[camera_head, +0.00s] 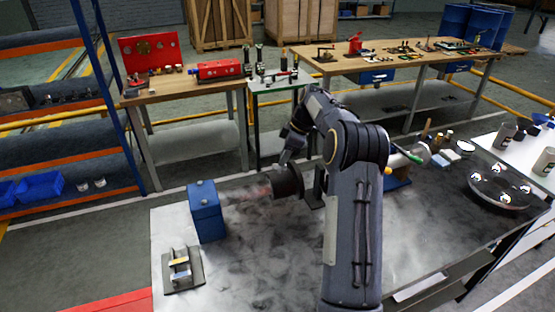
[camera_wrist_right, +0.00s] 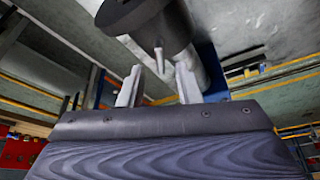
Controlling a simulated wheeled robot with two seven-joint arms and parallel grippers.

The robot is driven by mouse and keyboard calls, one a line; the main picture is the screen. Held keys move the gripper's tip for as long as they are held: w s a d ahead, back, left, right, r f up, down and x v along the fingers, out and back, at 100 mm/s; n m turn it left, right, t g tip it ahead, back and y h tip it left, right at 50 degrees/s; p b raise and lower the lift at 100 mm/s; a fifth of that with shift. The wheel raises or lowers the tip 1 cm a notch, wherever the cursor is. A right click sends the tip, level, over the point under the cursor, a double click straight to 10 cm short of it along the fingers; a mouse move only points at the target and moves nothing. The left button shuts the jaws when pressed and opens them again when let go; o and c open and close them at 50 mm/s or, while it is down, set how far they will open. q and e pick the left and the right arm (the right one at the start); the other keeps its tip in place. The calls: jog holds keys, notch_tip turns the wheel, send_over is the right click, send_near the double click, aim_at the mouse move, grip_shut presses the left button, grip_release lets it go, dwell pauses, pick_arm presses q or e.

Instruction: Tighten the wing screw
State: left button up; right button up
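My right gripper (camera_head: 288,158) hangs close beside a dark cylinder (camera_head: 287,182) in the head view. In the right wrist view the dark cylinder (camera_wrist_right: 150,22) fills the top middle, with a thin light-grey stem (camera_wrist_right: 158,56) sticking out of it. This stem may be the wing screw; its wings cannot be made out. The two fingers of the right gripper (camera_wrist_right: 158,78) are apart, with the stem's end between or just beyond their tips. No contact shows. The wing screw is not clear in the head view, where my arm hides part of the pumpset. My left gripper is not in view.
A blue box (camera_head: 206,212) and a small dark plate with metal blocks (camera_head: 181,268) stand left on the grey worktop (camera_head: 260,270). A round shiny tray (camera_head: 497,188) lies at the right. Wooden benches (camera_head: 165,92) with tools stand behind. The front left worktop is clear.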

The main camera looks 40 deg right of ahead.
aim_at(279, 169)
jog(key=shift+x, duration=1.45)
grip_shut()
